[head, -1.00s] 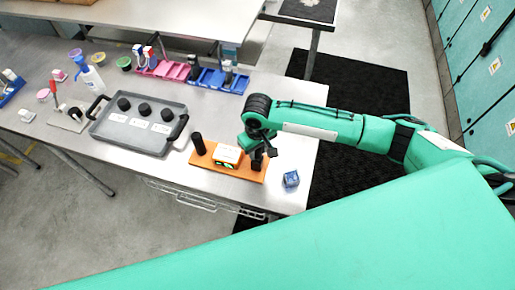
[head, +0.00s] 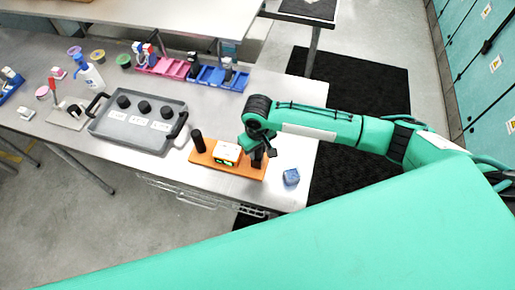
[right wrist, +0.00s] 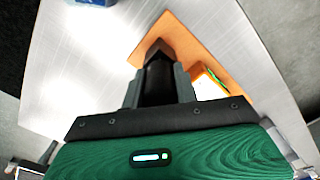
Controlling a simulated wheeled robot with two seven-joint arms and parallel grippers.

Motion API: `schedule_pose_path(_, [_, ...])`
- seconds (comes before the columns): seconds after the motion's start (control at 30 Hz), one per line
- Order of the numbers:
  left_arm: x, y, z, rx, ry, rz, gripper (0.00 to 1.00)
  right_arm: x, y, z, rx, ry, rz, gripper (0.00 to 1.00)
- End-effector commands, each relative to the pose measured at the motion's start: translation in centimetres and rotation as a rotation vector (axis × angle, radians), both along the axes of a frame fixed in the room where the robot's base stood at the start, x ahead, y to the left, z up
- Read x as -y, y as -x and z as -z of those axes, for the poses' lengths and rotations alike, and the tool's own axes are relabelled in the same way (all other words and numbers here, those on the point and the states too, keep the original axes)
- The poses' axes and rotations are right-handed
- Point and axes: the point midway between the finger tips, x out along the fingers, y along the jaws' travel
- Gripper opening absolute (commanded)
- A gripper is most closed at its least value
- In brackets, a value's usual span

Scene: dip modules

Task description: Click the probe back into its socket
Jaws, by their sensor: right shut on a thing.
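An orange board (head: 207,161) lies near the front right of the table. A white and orange box (head: 227,153) with a lit green display stands on its middle, and an upright black cylinder (head: 198,142) stands at its left end. My right gripper (head: 262,159) is over the board's right end. In the right wrist view its fingers are shut on a dark, blocky piece, seemingly the probe (right wrist: 157,72), above or on the board. The piece's lower end and any socket under it are hidden, so I cannot tell whether it is seated. My left gripper is out of view.
A small blue block (head: 291,177) lies right of the board, near the table's edge. A grey tray (head: 150,145) with several black knobs is to the left. Pink (head: 165,69) and blue (head: 217,81) bins stand behind. Bare table lies between the bins and the board.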

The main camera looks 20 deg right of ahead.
Motion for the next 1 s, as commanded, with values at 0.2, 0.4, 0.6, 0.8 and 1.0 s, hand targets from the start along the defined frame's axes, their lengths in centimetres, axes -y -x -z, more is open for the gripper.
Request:
schedule_pose_path(0.2, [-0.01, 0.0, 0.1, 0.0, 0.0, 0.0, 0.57, -0.01, -0.01, 0.34, 0.0, 0.0, 0.0, 0.07])
schedule_pose_path(0.4, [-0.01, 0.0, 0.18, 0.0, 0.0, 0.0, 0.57, -0.01, -0.01, 0.64, 0.0, 0.0, 0.0, 0.07])
schedule_pose_path(0.6, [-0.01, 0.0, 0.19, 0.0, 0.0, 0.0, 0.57, -0.02, 0.01, 0.76, 0.001, 0.0, 0.0, 0.04])
schedule_pose_path(0.8, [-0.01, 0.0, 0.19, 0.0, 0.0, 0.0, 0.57, -0.01, 0.0, 0.76, 0.001, 0.0, 0.0, 0.47])
schedule_pose_path(1.0, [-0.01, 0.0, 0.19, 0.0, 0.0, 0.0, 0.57, -0.01, -0.01, 0.75, 0.001, 0.0, 0.0, 0.55])
